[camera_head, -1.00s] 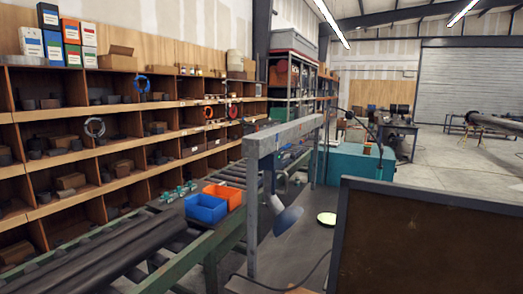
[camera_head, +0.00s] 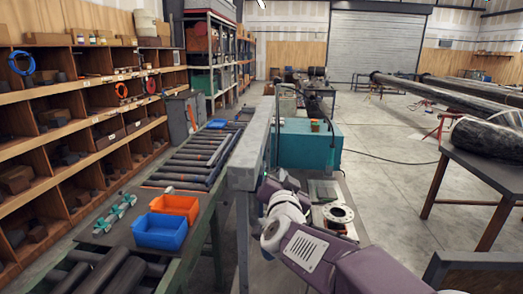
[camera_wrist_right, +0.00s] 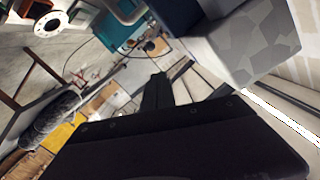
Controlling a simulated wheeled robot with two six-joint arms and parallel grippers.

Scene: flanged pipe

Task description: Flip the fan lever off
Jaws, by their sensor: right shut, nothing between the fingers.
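I cannot make out a fan or its lever for certain in either view. My right arm reaches in from the lower right of the head view, its wrist beside the grey steel post and beam (camera_head: 249,160). My right gripper (camera_wrist_right: 157,90) is shut and empty in the wrist view, its dark fingers pointing up the picture. The grey beam also shows in the wrist view (camera_wrist_right: 245,45), to the right of the fingers; I cannot tell whether they touch it. In the head view the fingertips are hard to tell apart from the wrist. My left gripper is not in view.
A flanged pipe piece (camera_head: 338,213) stands on the bench right of my wrist. A teal cabinet (camera_head: 310,145) is behind. An orange bin (camera_head: 175,204) and a blue bin (camera_head: 159,232) stand left of the beam. A table (camera_head: 486,170) is at right.

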